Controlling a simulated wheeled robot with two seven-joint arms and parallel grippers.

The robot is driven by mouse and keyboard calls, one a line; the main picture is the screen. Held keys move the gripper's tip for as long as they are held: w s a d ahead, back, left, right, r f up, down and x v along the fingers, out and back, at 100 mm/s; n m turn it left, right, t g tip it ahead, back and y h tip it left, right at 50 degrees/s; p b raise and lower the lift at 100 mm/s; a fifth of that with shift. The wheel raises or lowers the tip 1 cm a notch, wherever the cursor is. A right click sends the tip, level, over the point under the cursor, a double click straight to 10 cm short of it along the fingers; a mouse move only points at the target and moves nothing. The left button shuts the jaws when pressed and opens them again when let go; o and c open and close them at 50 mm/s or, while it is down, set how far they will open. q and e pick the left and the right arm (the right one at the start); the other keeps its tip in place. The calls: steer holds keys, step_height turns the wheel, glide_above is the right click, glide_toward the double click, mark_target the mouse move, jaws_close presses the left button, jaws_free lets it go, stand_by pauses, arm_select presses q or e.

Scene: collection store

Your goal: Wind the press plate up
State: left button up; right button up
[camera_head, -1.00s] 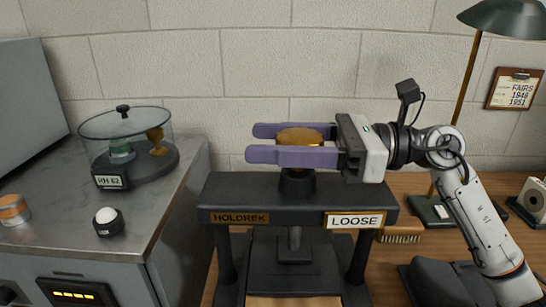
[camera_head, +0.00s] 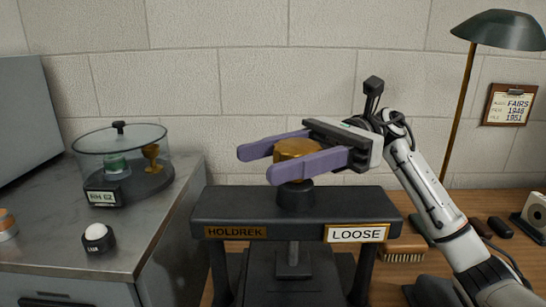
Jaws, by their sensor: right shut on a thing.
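A brass knob (camera_head: 297,149) sits on top of the spindle collar (camera_head: 295,196). My right gripper (camera_head: 262,163) is shut on the brass knob, its purple fingers on either side and angled toward the lower left. The screw (camera_head: 293,258) shows below the crossbeam, above the dark press plate (camera_head: 290,281), whose lower part is cut off by the picture edge. My left gripper is not in view.
A glass-domed case (camera_head: 122,165) with a brass cup and a green item stands on the marble-topped cabinet (camera_head: 150,225) at left, near a white-topped button (camera_head: 97,238). A brush (camera_head: 404,250) and a lamp (camera_head: 497,30) are at right.

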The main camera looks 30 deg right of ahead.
stand_by(0.4)
steer(key=o, duration=1)
steer(key=shift+o, duration=0.2)
steer(key=shift+d, duration=0.1)
steer(key=d, duration=1)
steer(key=shift+w+b, duration=0.25)
steer(key=shift+b, duration=0.05)
